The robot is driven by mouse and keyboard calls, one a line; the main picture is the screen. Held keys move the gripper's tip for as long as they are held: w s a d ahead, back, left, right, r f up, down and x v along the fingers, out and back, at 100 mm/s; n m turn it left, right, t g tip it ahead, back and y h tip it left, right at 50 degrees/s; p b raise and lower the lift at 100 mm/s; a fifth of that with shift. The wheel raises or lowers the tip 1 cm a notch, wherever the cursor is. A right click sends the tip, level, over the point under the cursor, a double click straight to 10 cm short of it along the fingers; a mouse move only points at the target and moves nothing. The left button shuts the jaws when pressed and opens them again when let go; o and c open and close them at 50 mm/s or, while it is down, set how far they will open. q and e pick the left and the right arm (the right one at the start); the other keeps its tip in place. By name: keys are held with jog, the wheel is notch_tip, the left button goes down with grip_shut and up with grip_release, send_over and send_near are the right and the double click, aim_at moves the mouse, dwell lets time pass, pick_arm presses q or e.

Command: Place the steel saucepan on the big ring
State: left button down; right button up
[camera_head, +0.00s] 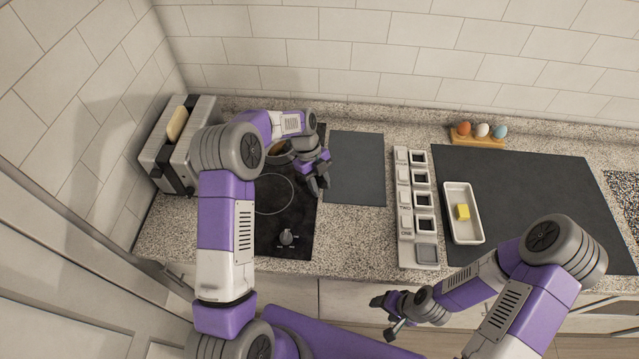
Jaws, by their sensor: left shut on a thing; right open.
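The steel saucepan (281,158) is at the back of the black hob (290,222), mostly hidden behind my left arm; only a bit of its rim and brownish inside shows. A large ring outline (272,194) is visible on the hob in front of it, with nothing on it. My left gripper (318,187) is at the hob's right edge, beside the saucepan, and is shut on it; the grasp itself is hard to see. I cannot tell whether the pan touches the hob. My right gripper (389,318) is open and empty, in front of the counter edge.
A toaster with bread (178,122) stands left of the hob, and a knob (286,237) sits at its front. A grey mat (355,168) lies clear to the right. Beyond are a labelled rack (405,220), a white tray (450,198) with a yellow block, and an egg holder (478,142).

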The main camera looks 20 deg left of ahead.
pick_arm(q)
jog(key=c, duration=0.8)
grip_release()
jog(key=v, duration=1.2)
jog(key=shift+r+p, duration=0.1)
jog(key=shift+p, duration=0.3)
